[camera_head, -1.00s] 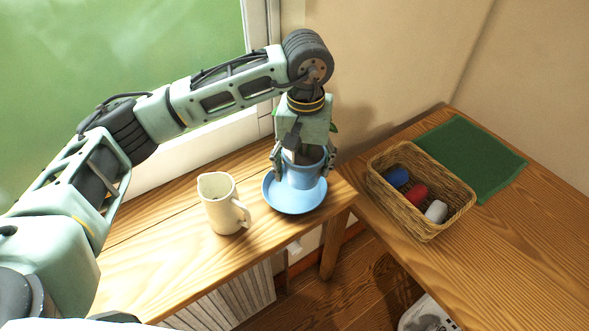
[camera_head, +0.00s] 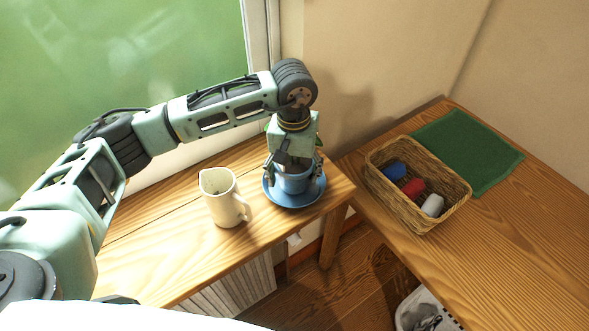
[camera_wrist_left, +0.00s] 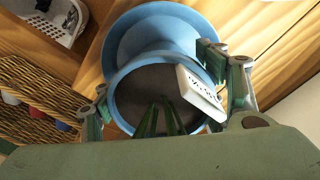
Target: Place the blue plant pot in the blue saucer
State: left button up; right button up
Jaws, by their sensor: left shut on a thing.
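The blue plant pot (camera_head: 293,184) is upright at the right end of the wooden bench. My left gripper (camera_head: 295,173) comes down from above and is shut on it, with fingers on opposite sides of its rim. In the left wrist view the pot (camera_wrist_left: 122,103) shows dark soil, green leaves and a white label. The blue saucer (camera_head: 293,205) lies flat on the bench under the pot; part of it also shows past the pot in the wrist view (camera_wrist_left: 130,42). The pot looks within the saucer's rim, but I cannot tell whether its base touches. My right gripper is not in view.
A cream jug (camera_head: 222,199) stands left of the saucer, close to it. A wicker basket (camera_head: 408,222) with blue, red and white items and a green mat (camera_head: 467,152) lie on the table at right. A window and wall are behind the bench.

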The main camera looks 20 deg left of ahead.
aim_at(294, 162)
pick_arm(q)
jog(key=o, duration=1.7)
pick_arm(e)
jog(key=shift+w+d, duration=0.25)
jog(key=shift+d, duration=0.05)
pick_arm(q)
jog(key=shift+r+p, duration=0.2)
jog(key=shift+p, duration=0.1)
jog(key=shift+r+b, duration=0.3)
notch_tip(294, 162, up, 11)
jog(key=b, duration=0.3)
jog(key=shift+s+r, duration=0.1)
jog(key=shift+r, duration=0.05)
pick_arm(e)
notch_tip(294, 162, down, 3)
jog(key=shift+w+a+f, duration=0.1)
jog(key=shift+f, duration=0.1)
